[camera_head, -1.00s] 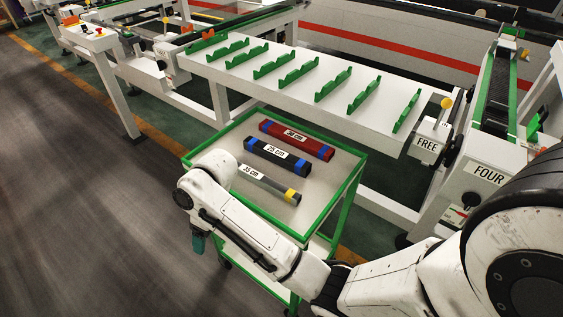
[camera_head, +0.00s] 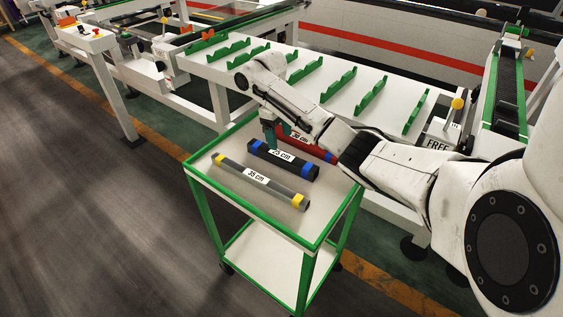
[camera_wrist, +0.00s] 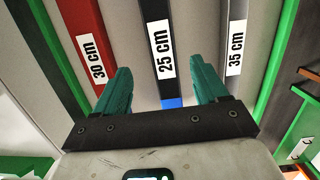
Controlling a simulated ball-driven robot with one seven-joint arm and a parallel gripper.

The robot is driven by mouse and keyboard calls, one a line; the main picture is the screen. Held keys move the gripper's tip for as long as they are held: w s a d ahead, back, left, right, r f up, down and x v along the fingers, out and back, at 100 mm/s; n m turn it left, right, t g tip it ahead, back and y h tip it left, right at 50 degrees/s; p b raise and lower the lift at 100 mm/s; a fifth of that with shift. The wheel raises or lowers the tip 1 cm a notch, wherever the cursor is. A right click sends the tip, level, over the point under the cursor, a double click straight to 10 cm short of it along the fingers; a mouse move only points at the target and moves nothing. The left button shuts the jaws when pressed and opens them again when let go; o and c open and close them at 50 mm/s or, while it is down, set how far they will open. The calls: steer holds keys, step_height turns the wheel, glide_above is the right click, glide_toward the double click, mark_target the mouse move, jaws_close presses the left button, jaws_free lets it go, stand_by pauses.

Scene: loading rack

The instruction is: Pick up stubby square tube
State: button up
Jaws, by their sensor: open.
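The 25 cm tube (camera_head: 300,165) is short, square and black with blue ends and a white label. It lies on the trolley top between the other two tubes, and it also shows in the wrist view (camera_wrist: 155,10). My gripper (camera_head: 278,139) is open above it, near its far left end. In the wrist view the teal fingers of my gripper (camera_wrist: 160,72) stand on either side of the tube's line, with nothing held. Whether the fingers are level with the tube I cannot tell.
A red 30 cm tube (camera_head: 318,151) lies behind, partly hidden by my arm. A grey 35 cm tube (camera_head: 285,193) with yellow ends lies in front. The trolley (camera_head: 205,180) has a raised green rim. A white rack (camera_head: 345,108) with green notched supports stands behind.

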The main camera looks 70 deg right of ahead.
mark_target(282, 154)
steer(key=f, duration=0.3)
steer(key=shift+s+f, duration=0.1)
steer(key=shift+s, duration=0.15)
steer(key=shift+s+a+f, duration=0.1)
steer(key=shift+a+f, duration=0.05)
steer(key=shift+f, duration=1.1)
steer(key=shift+s+a+f, duration=0.1)
steer(key=shift+f, duration=1.15)
steer(key=shift+r, duration=0.1)
jaws_close()
